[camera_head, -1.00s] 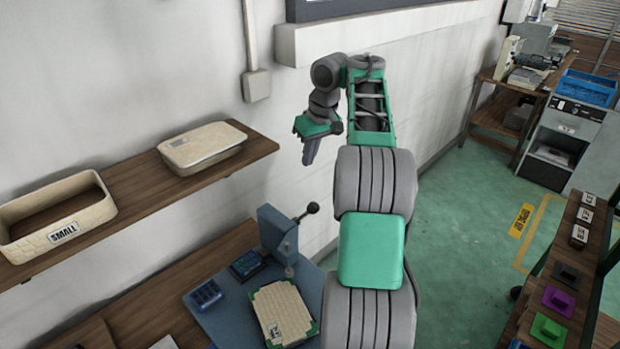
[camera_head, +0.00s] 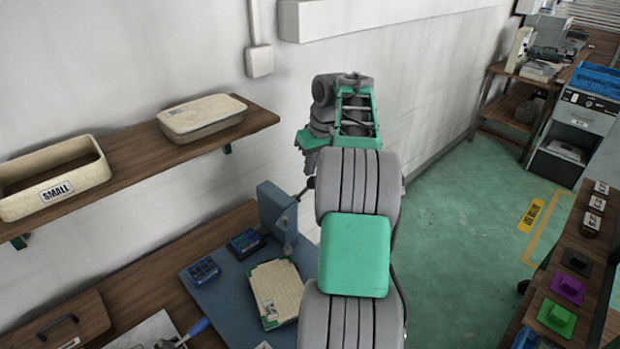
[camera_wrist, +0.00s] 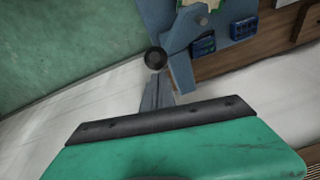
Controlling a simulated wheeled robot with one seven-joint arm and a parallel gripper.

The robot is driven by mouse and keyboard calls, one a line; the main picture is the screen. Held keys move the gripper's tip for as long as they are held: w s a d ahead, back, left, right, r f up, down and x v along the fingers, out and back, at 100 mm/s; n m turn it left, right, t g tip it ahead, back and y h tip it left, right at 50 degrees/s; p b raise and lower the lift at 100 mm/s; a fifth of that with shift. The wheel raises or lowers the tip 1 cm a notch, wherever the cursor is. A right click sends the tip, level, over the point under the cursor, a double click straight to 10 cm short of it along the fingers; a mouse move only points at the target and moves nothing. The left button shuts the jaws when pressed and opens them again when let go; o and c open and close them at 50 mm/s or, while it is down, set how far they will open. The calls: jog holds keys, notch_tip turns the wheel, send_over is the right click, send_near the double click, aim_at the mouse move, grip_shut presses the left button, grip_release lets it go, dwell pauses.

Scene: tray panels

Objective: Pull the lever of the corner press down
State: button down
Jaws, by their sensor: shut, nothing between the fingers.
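The blue corner press (camera_head: 275,212) stands at the back of the blue plate on the workbench. Its lever (camera_head: 301,191) rises to the right, its black knob partly hidden by my arm. The wrist view shows the round black knob (camera_wrist: 155,60) just beyond my fingertips, with the blue press body (camera_wrist: 182,72) beside it. My gripper (camera_wrist: 157,80) is shut and empty, pointing at the knob; I cannot tell whether it touches. In the head view my gripper (camera_head: 310,164) is just above the knob. A cream tray panel (camera_head: 277,290) with green corners lies in front of the press.
Two small blue bins (camera_head: 204,271) (camera_head: 245,243) sit left of the panel. A shelf (camera_head: 130,160) with a cream SMALL box (camera_head: 50,180) and a lidded box (camera_head: 202,115) is on the wall. A rack with coloured parts (camera_head: 568,289) stands at the right. Green floor between is clear.

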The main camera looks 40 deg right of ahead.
jog(key=shift+w+f, duration=0.2)
jog(key=shift+w, duration=0.05)
jog(key=shift+s+r, duration=0.1)
jog(key=shift+s, duration=0.05)
jog(key=shift+s+f+t+b, duration=0.4)
jog(key=shift+s+f+b, duration=0.15)
jog(key=shift+b, duration=0.35)
jog(key=s+f+t+b, duration=0.3)
jog(key=s+f+b, duration=0.2)
jog(key=f+b, duration=0.3)
jog(key=s+f+t+b, duration=0.4)
jog(key=f+b, duration=0.4)
jog(key=b, duration=0.2)
jog(key=shift+s+a+f+b, duration=0.15)
jog(key=shift+s+f+b, duration=0.15)
jog(key=shift+s, duration=0.3)
notch_tip(320, 180, up, 8)
jog(key=d+f+p, duration=0.1)
jog(key=p, duration=0.3)
jog(key=s+r, duration=0.3)
jog(key=s, duration=0.6)
jog(key=shift+d+r+n+t, duration=0.15)
jog(key=shift+d+n+t, duration=0.15)
jog(key=shift+d, duration=0.05)
